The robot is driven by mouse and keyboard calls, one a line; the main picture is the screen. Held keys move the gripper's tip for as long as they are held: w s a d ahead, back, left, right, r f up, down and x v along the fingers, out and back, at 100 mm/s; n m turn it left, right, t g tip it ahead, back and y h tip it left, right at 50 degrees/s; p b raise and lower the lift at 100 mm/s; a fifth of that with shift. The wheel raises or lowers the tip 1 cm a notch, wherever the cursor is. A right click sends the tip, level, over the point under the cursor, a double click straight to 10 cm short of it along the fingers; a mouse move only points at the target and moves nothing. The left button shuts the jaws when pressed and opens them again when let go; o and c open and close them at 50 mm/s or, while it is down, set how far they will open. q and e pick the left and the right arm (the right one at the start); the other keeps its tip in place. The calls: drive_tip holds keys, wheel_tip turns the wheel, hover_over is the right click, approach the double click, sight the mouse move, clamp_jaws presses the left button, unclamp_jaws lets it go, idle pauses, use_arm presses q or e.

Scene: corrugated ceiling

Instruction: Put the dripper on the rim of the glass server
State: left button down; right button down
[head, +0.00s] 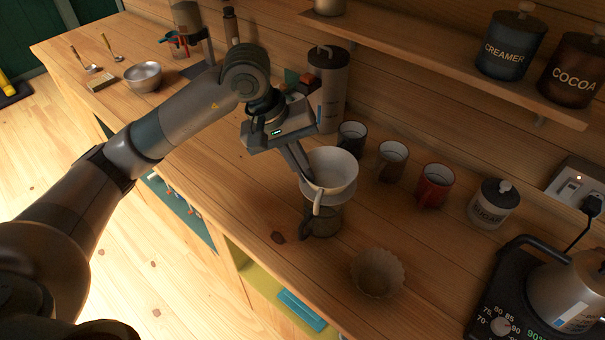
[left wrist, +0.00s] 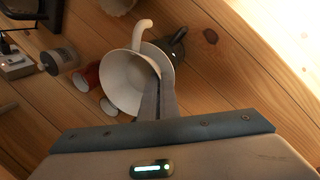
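The white dripper (head: 343,170), with a wide cone, a flange and a curved handle, is over the dark glass server (head: 325,222) in the head view. The dripper overlaps the server's top, and I cannot tell whether its flange touches the rim. My left gripper (head: 308,177) has its fingers closed on the dripper's wall at the near left side of the rim. In the left wrist view the dripper (left wrist: 122,85) is at the fingertips (left wrist: 160,85), with the server (left wrist: 178,48) partly hidden behind the flange. My right gripper is not in view.
A paper filter (head: 377,272) stands near the counter's front edge. Several mugs, including a red one (head: 435,186), and a sugar jar (head: 493,203) stand behind and right. A kettle (head: 568,292) is at the lower right. A shelf (head: 450,65) overhangs the back.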

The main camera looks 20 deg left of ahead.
use_arm(q)
drive_tip(key=shift+w+a+f, duration=0.15)
drive_tip(key=shift+w, duration=0.05)
drive_tip(key=shift+f+p, duration=0.65)
drive_tip(key=shift+f, duration=0.1)
wheel_tip(320, 180, down, 2)
drive_tip(key=shift+f+p, duration=0.1)
drive_tip(key=shift+p, duration=0.45)
drive_tip(key=shift+f, duration=0.15)
